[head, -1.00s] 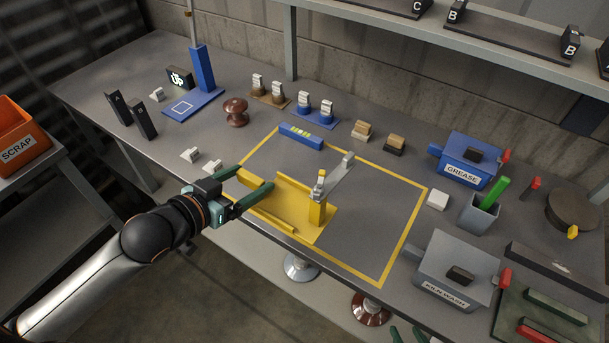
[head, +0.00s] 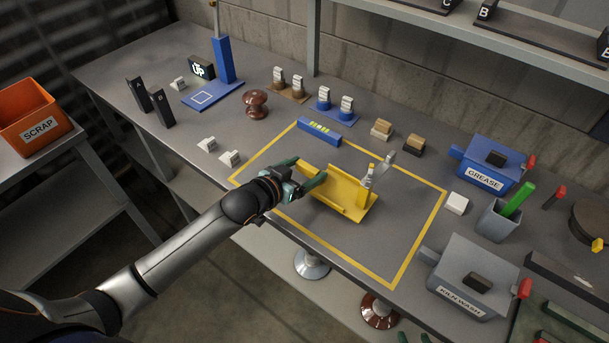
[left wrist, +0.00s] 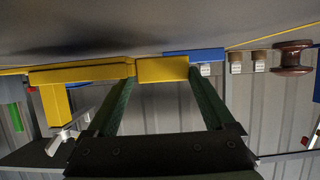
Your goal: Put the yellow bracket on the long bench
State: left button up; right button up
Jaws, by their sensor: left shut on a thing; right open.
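The yellow bracket (head: 338,190) is a flat plate with a raised lip and an upright post at its right end, where a grey metal fitting (head: 383,168) shows. My left gripper (head: 308,172) is shut on the bracket's left end. In the left wrist view the bracket (left wrist: 162,70) lies between the two green fingers, close to the grey bench surface. The bracket is over the yellow-outlined area of the long bench (head: 395,210); I cannot tell whether it touches the top. My right gripper (head: 413,338) shows only its fingertips at the bottom edge, apart and empty.
A blue level (head: 319,131) lies just behind the bracket. Blue grease box (head: 490,165), grey box (head: 470,275) and grey cup (head: 497,220) stand to the right. White clips (head: 229,158) and a brown insulator (head: 256,104) are to the left. The outlined area's right part is clear.

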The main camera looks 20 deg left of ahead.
pick_arm(q)
jog(key=shift+f, duration=0.75)
jog(key=o, duration=1.3)
jog(key=shift+s+f, duration=0.1)
jog(key=shift+f, duration=0.05)
jog(key=p+v, duration=0.1)
jog(key=v, duration=1.1)
